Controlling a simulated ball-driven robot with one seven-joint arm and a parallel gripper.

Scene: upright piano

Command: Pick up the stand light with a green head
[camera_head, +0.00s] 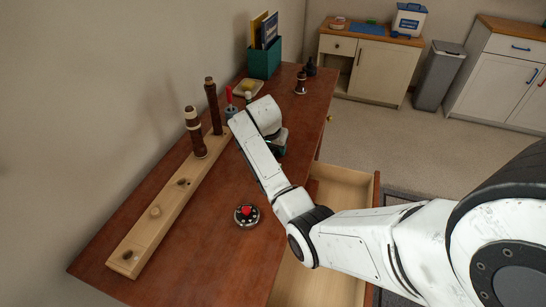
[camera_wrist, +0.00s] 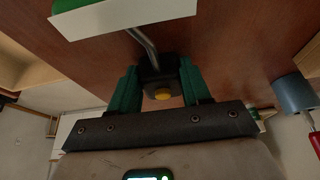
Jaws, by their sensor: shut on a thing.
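The stand light shows close up in the wrist view. Its green head with a pale underside (camera_wrist: 125,16) fills the top left, and a grey bent stem (camera_wrist: 146,44) runs down to a dark block with a yellow button (camera_wrist: 162,94). My gripper (camera_wrist: 159,84) has green fingers on either side of this dark block and is shut on it. In the head view my white arm reaches over the brown desk (camera_head: 205,245) and hides most of the gripper and light. I cannot tell whether the light touches the desk.
A long wooden rack (camera_head: 152,228) with upright brown pieces (camera_head: 195,132) stands along the wall side. A red-buttoned round device (camera_head: 246,215) sits near the arm. A green file box (camera_head: 264,60) is at the far end. An open drawer (camera_head: 345,200) juts out on the right.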

